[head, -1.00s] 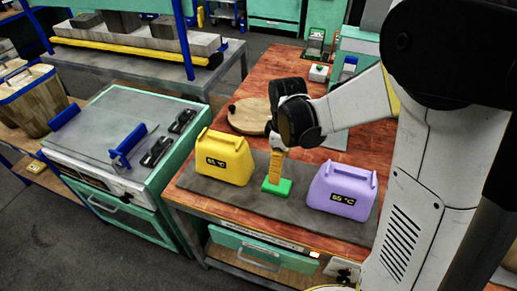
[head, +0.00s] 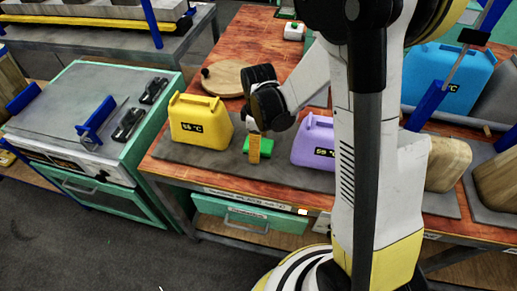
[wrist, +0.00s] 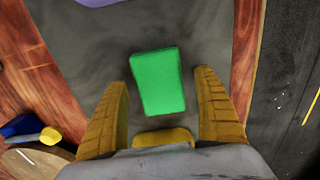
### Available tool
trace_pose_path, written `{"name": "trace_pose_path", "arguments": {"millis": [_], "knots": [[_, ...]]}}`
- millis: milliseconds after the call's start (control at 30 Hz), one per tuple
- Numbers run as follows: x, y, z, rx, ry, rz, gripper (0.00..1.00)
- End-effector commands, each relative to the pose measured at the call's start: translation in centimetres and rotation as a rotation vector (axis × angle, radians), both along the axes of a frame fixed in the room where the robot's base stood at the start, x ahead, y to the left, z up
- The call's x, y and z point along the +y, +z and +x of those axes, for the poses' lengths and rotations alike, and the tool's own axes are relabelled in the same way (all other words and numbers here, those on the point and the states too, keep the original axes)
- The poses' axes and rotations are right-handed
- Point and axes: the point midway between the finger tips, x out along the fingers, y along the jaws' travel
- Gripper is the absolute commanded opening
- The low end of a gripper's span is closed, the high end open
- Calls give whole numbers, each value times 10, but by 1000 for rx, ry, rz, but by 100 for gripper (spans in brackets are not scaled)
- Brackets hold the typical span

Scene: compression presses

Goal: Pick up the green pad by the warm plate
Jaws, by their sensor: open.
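The green pad (head: 262,147) is a small flat block on the dark grey plate (head: 185,152) between the yellow canister (head: 199,121) and the purple canister (head: 314,142). In the wrist view the green pad (wrist: 158,82) lies ahead of and between my two yellow fingers. My gripper (head: 253,156) points down just above the pad and covers its left part in the head view. In the wrist view my gripper (wrist: 163,98) is open and empty, with a gap on both sides of the pad.
Yellow and purple canisters flank the gripper, both with temperature displays. A round wooden board (head: 226,78) lies behind. A blue canister (head: 447,82) stands to the right. A press with a blue handle (head: 95,125) is at left. The grey plate beside the pad is clear.

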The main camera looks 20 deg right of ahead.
Motion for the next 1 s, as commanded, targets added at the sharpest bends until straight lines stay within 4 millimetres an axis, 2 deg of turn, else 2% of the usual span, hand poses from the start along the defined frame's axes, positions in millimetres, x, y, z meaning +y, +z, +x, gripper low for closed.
{"name": "trace_pose_path", "arguments": {"millis": [100,233,267,567,667,767,1000], "knots": [[0,2,0,0,0,0,79],[0,2,0,0,0,0,40],[0,2,0,0,0,0,37],[0,2,0,0,0,0,36],[0,8,0,0,0,0,36],[0,24,0,0,0,0,36],[0,76,0,0,0,0,36]]}}
